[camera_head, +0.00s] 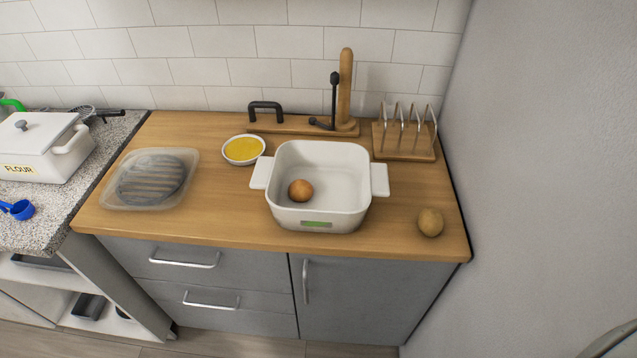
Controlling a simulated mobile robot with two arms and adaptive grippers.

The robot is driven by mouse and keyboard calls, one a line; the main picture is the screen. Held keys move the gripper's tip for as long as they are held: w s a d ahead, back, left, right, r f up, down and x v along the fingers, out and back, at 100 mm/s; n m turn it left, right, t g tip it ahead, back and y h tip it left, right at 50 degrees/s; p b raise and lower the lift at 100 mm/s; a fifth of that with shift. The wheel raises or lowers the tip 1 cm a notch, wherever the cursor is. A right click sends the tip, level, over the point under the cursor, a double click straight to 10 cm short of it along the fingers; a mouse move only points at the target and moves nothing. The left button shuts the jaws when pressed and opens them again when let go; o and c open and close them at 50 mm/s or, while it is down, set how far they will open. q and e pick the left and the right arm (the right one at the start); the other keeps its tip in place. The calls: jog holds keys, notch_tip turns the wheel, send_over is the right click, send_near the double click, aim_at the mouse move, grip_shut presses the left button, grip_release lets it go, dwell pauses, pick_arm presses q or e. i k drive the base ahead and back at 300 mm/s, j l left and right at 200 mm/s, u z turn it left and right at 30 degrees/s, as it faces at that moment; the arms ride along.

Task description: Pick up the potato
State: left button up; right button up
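A brown, rounded potato (430,222) lies on the wooden countertop (230,220), near its front right corner. A second round, more orange-brown item (300,190) lies inside the white square dish (335,190), at its left side; it could be another potato or an onion, I cannot tell. Neither of my grippers shows in the head view.
A toast rack (405,145) stands behind the potato, and a grey wall (540,180) rises close on its right. A bowl of yellow contents (243,150), a clear lidded container (150,180) and a white flour box (40,145) stand further left. The counter's front edge is clear.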

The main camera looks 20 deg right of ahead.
aim_at(431, 223)
jog(key=z, duration=1.3)
